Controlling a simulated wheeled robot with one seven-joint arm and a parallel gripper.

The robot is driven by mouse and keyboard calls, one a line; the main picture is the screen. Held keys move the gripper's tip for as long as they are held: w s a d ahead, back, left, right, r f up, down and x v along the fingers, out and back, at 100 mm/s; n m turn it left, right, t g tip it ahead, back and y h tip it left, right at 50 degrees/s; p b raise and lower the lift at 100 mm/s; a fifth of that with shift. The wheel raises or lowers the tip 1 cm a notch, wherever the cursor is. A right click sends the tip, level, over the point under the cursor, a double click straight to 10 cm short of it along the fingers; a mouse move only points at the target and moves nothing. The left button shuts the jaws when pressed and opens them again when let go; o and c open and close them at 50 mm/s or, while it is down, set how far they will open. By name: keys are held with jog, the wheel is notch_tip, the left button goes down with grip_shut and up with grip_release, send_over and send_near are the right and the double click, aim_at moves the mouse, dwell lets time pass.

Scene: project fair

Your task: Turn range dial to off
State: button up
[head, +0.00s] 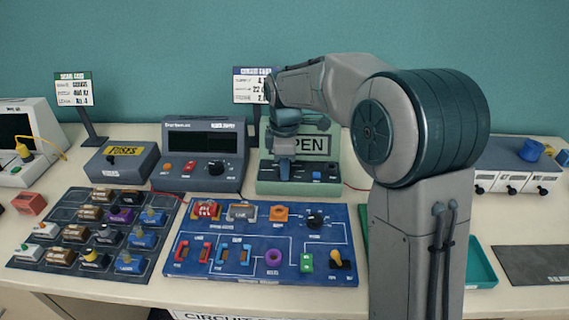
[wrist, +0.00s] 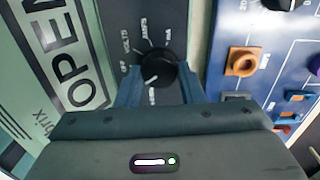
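The range dial (wrist: 158,66) is a round black knob on a dark panel of the pale green meter. In the wrist view, labels around it read OFF, VOLTS, AMPS and mA, with another, harder to read, at the bottom. Its white pointer mark points to the lower left, between OFF and that bottom label. My gripper (wrist: 159,78) has its two blue-grey fingers apart, one on each side of the dial; contact is not clear. In the head view, my gripper (head: 285,165) hangs in front of the green meter (head: 270,176) with its OPEN display and hides the dial.
A blue circuit board (head: 200,270) lies in front of the meter. A grey power supply (head: 202,150) stands to its left, beside a FUSES box (head: 122,161). A dark parts mat (head: 45,262) is at front left.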

jog(key=c, duration=0.3)
jog(key=m+p, duration=0.1)
jog(key=m, duration=0.2)
jog(key=shift+r, duration=0.1)
jog(key=shift+m+p, duration=0.55)
jog(key=shift+m, duration=1.45)
jog(key=o, duration=1)
